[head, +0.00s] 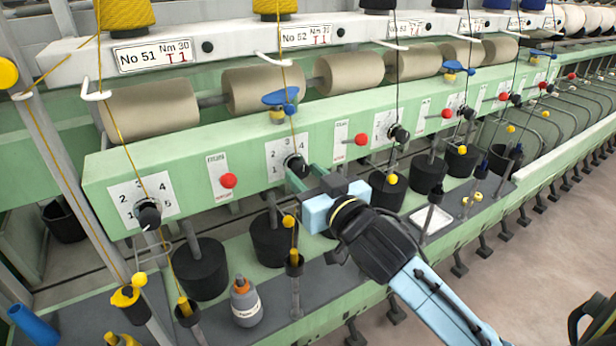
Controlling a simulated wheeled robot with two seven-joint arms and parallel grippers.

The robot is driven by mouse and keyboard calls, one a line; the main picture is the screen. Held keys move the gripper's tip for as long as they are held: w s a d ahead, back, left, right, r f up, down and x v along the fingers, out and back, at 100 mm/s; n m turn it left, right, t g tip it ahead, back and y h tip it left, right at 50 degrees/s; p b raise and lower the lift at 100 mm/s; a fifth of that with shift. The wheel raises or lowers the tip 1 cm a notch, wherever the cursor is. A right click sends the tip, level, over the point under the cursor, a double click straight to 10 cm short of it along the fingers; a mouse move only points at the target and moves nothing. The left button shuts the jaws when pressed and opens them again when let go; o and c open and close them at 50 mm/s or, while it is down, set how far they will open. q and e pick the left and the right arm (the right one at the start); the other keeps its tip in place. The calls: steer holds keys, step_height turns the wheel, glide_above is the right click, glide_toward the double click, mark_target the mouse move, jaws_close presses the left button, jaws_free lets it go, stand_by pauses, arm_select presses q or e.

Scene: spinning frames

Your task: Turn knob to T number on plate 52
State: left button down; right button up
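The plate 52 (306,37) is on the white upper rail and reads "No 52" with a red "T 1". Below it, on the green rail, is a white dial (275,152) with numbers around a black knob (295,163). Which number the knob points to is too small to tell.
A similar knob (149,214) sits left, under plate 51 (152,52). Red-ended levers (228,181) stick out between dials. Yellow yarn runs down in front of the rail. Black pots (200,268) and a grey bottle (245,302) stand below. Open floor lies at right.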

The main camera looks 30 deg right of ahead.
steer(key=c, duration=0.6)
steer(key=shift+r+n+p, duration=0.15)
steer(key=shift+n+p, duration=0.85)
steer(key=n+p, duration=0.2)
steer(key=n, duration=0.1)
steer(key=shift+n+p, duration=0.3)
steer(key=shift+p, duration=0.1)
steer(key=n+p, duration=0.2)
steer(key=n, duration=0.1)
steer(key=shift+n, duration=0.3)
steer(key=n+p, duration=0.2)
steer(key=n, duration=0.1)
steer(key=shift+n+p, duration=0.3)
steer(key=shift+p, duration=0.05)
steer(key=n+p, duration=0.2)
steer(key=n, duration=0.3)
steer(key=shift+d+p, duration=0.1)
steer(key=shift+p, duration=0.25)
steer(key=n, duration=0.3)
steer(key=shift+n+p, duration=0.3)
steer(key=shift+n, duration=1.2)
